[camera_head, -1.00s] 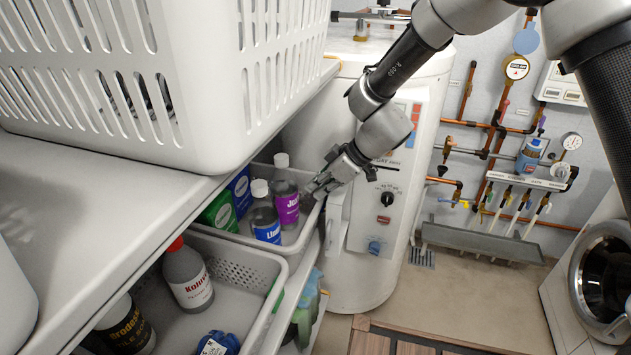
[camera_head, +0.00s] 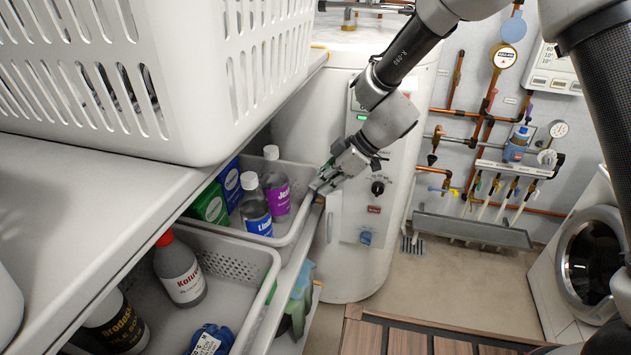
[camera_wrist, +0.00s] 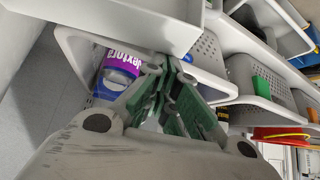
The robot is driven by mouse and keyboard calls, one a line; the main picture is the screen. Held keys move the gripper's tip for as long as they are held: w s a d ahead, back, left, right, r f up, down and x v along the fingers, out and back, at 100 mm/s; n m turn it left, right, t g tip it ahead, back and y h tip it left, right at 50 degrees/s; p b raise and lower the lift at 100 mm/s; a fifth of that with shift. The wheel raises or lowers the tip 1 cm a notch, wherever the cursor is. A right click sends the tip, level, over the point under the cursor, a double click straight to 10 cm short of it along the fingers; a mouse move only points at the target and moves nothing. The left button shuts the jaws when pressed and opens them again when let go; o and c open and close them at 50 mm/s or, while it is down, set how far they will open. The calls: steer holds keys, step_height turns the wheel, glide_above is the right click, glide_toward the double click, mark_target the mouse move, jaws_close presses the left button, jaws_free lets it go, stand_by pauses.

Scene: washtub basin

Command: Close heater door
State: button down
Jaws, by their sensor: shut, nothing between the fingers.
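The heater is a tall white cylinder (camera_head: 355,278) behind the shelf's end. Its front has a control panel with a black knob (camera_head: 377,188), a red switch and a blue label. A white upright handle-like piece (camera_head: 333,215) stands at the panel's left edge. My arm hides part of the panel, and I cannot tell how far the door stands open. My gripper (camera_head: 318,188) is shut and empty, in front of the heater's left side, by the bin's right rim. In the wrist view its green-padded fingers (camera_wrist: 168,75) meet close to the white bin.
The upper white bin (camera_head: 292,228) holds bottles, including a purple-labelled one (camera_head: 277,195), close left of my gripper. A white basket (camera_head: 200,80) stands on the shelf above. Copper pipes (camera_head: 470,115) and a washing machine (camera_head: 585,260) are right.

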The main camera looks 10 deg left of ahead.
steer(key=w+d+n+g+h, duration=0.1)
steer(key=d+n+g, duration=0.2)
steer(key=d, duration=0.6)
steer(key=shift+w+d+n+h, duration=0.15)
steer(key=shift+d+n+h, duration=0.15)
steer(key=shift+n, duration=1)
steer(key=shift+a, duration=0.1)
